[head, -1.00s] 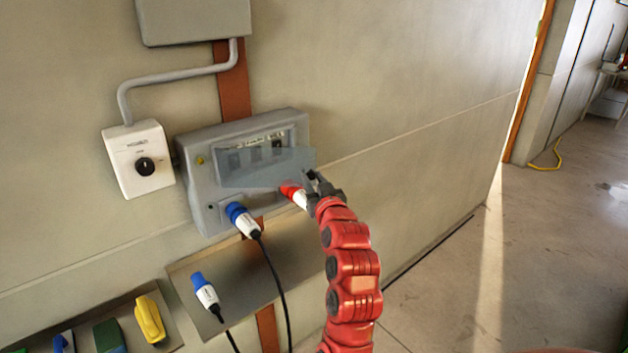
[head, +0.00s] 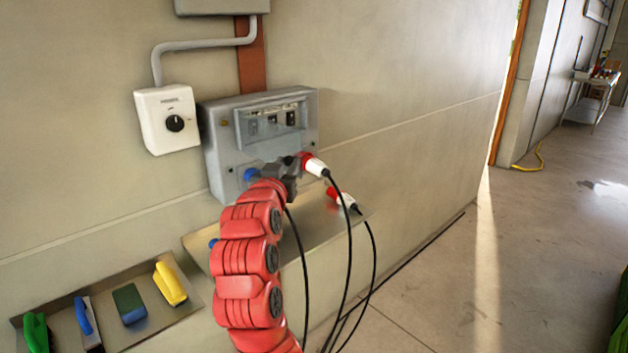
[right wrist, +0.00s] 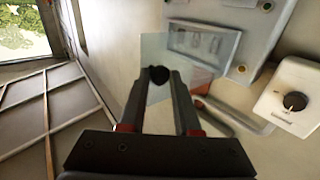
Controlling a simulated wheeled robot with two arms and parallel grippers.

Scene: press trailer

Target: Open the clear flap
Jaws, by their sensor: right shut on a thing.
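The grey socket box (head: 218,165) is on the wall. Its clear flap (head: 268,122) lies in front of the dark switches in the upper half of its face. My right gripper (head: 292,166) is at the lower right of the box, between the blue and red plugs, and partly hides its lower face. How far the flap stands off the box is hard to tell. My left gripper is not in view.
A red plug (head: 314,165) with a black cable is in the box, close to my gripper. A blue plug (head: 250,175) is beside it. Another red plug (head: 342,198) lies on the shelf below. A white dial switch (head: 168,120) is left of the box.

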